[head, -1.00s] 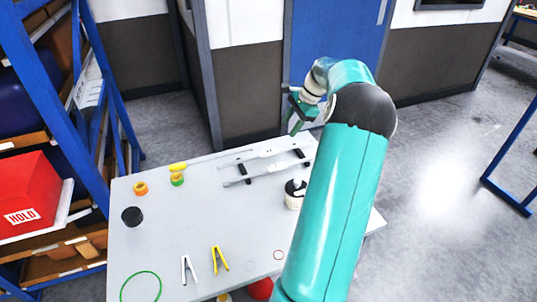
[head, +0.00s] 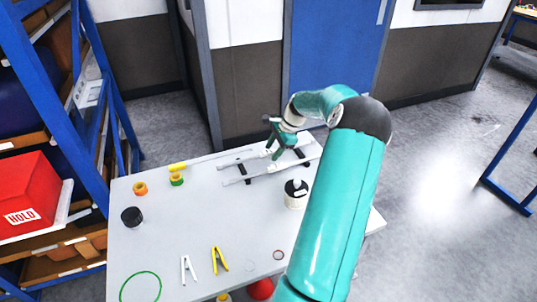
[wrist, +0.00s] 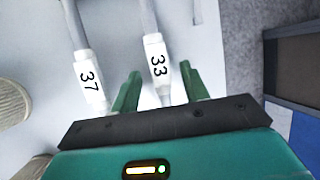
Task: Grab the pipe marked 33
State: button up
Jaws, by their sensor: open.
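The pipe marked 33 (wrist: 157,62) is a thin grey pipe with a white tag near its end. In the wrist view its tagged end lies between the two green fingers of my gripper (wrist: 160,72), which are apart, with a gap on each side. The pipe marked 37 (wrist: 88,75) lies beside it on the left, outside the fingers. In the head view my gripper (head: 272,141) is over the right part of the two pipes, at the back of the table. My wrist partly hides the far pipe there.
The pipes lie across black rests (head: 243,166) on the grey table (head: 190,225). A white-and-black container (head: 296,194) stands near, on the front side. Tape rolls (head: 140,188), a black disc (head: 132,216) and clamps (head: 218,260) lie further left and front. A cubicle wall stands behind.

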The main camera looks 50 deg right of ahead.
grip_shut()
jog(key=shift+r, duration=0.1)
